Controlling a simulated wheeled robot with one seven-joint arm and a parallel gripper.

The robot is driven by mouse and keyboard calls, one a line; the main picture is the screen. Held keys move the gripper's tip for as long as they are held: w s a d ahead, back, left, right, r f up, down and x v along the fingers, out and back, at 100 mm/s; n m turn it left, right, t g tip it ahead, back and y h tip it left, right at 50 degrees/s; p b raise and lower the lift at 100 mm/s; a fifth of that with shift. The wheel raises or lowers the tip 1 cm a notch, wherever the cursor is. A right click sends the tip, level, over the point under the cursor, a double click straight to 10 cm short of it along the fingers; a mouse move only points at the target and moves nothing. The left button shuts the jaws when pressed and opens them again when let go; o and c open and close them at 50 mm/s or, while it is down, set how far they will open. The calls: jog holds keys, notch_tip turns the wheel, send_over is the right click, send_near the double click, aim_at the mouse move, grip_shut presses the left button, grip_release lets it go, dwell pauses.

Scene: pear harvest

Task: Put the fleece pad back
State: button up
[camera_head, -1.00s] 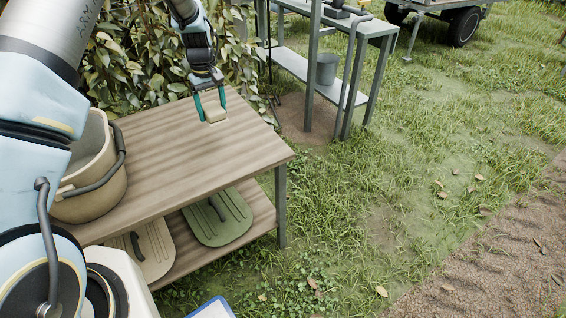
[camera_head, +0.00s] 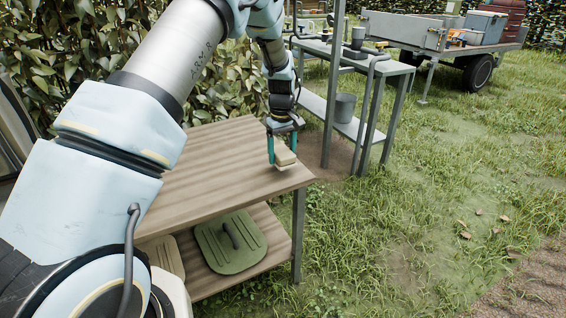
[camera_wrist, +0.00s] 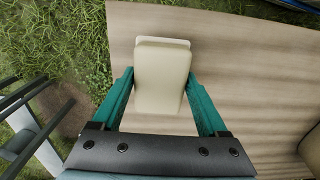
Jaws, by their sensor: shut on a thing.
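The fleece pad is a small cream block (camera_head: 285,156), held near the right front corner of the wooden table (camera_head: 225,160). My gripper (camera_head: 282,152) points down and is shut on it. In the wrist view the pad (camera_wrist: 162,78) sits between the two teal fingers, over bare planks close to the table's edge. I cannot tell whether its underside touches the tabletop.
A green lid-like board with a handle (camera_head: 230,241) lies on the lower shelf, beside a beige one (camera_head: 163,256) partly behind my arm. A metal bench (camera_head: 340,97) with a grey bucket (camera_head: 345,107) stands behind. A trailer (camera_head: 430,30) is farther back. Grass is open at right.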

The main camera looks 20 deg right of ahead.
aim_at(282, 151)
jog(key=shift+f, duration=1.6)
jog(key=shift+f, duration=0.15)
jog(key=o, duration=1.3)
jog(key=shift+o, duration=0.2)
notch_tip(282, 151, up, 12)
jog(key=shift+a+r, duration=0.1)
jog(key=shift+r, duration=0.1)
